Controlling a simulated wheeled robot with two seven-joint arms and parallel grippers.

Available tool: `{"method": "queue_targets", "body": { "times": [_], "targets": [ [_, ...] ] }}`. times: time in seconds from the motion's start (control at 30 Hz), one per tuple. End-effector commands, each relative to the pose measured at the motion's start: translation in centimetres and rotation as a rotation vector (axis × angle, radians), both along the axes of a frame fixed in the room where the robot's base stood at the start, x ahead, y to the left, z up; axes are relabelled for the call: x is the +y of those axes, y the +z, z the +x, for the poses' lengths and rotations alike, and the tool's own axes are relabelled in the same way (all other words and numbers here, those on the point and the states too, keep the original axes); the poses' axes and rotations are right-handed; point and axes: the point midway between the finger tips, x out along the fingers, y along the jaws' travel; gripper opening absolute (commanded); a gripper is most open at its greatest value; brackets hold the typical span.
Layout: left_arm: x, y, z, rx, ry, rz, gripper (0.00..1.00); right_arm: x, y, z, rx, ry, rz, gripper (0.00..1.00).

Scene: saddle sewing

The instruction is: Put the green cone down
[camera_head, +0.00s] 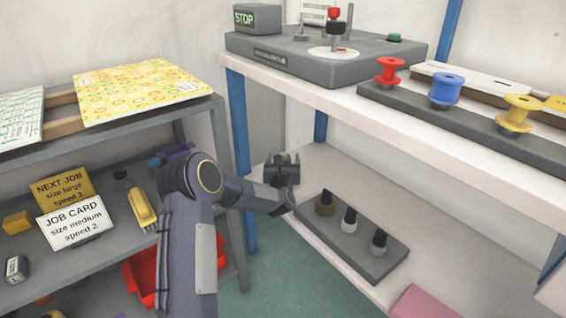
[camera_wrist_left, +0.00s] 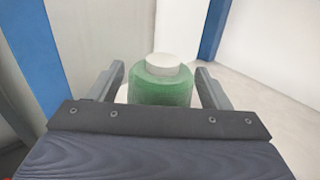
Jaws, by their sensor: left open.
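The green cone (camera_wrist_left: 162,88) with a pale top is between the two fingers of my left gripper (camera_wrist_left: 163,84) in the left wrist view. The fingers are open, with a gap on each side of the cone. In the head view my left gripper (camera_head: 283,168) is at the far left end of the lower white shelf (camera_head: 420,262), and a little of the green cone (camera_head: 284,158) shows there. The cone looks upright. Its base is hidden, so I cannot tell what it stands on. My right gripper is not in view.
A grey rack (camera_head: 372,263) with gold, white and grey cones is just right of my left gripper. The upper shelf (camera_head: 300,92) overhangs it, with a blue post (camera_head: 240,150) close at left. Red, blue and yellow spools stand above. Job cards (camera_head: 75,222) are on the left shelf.

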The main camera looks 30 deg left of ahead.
Motion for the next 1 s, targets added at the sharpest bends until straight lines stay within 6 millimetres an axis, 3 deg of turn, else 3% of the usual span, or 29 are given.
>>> {"method": "queue_targets", "body": {
  "times": [0.17, 0.6, 0.87, 1.0],
  "targets": [
    [-0.7, 0.2, -1.4, 0.002, -0.001, -0.001, 0.71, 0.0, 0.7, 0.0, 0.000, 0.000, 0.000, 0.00],
    [-4.7, 0.2, -9.1, 0.003, -0.001, -0.001, 0.71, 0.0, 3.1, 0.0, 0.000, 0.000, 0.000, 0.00],
    [-5.5, 0.1, -10.7, 0.000, -0.001, 0.002, 0.71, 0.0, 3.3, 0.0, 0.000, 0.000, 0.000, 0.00],
    [-6.3, 1.8, -10.6, 0.067, -0.055, 0.091, 0.71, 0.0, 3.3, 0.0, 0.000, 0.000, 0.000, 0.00]
  ]
}}
